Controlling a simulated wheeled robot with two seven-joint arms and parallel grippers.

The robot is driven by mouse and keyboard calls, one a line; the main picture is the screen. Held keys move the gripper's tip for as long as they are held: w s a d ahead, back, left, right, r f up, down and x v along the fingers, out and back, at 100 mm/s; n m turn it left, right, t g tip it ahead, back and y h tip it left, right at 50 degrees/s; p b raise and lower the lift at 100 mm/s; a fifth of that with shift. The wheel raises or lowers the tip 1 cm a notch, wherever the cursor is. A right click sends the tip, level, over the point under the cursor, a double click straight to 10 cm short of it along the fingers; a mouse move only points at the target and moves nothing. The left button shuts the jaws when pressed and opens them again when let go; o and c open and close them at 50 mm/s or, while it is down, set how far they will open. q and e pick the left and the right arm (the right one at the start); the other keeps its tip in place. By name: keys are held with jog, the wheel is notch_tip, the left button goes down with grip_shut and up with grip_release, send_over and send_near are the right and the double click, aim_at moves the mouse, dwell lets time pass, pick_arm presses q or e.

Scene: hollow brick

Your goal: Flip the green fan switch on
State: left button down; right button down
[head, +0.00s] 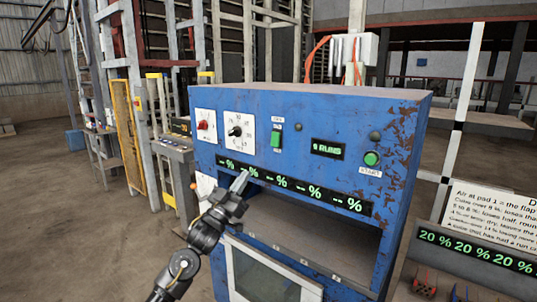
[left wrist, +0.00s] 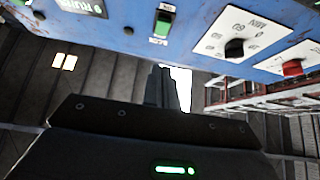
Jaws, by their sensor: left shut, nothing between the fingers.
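I cannot tell which way the rocker is tipped. My left gripper (head: 241,180) is shut and empty, in front of the panel, below and left of the switch in the head view. Its closed fingers also show in the left wrist view (left wrist: 161,88), apart from the switch. My right gripper is not in view.
A black dial (head: 235,131) and a red knob (head: 203,125) sit left of the switch. A green start button (head: 371,158) is at the right. A row of percent displays (head: 290,184) runs above an open bay. A sign (head: 492,220) stands at the far right.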

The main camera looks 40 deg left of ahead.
pick_arm(q)
jog(key=p, duration=0.5)
send_near(274, 143)
notch_tip(274, 143, up, 4)
jog(key=w+p, duration=0.1)
jog(key=w, duration=0.2)
jog(key=shift+w+f, duration=0.15)
jog(key=shift+w, duration=0.2)
jog(key=shift+w+f, duration=0.15)
jog(key=shift+w, duration=0.3)
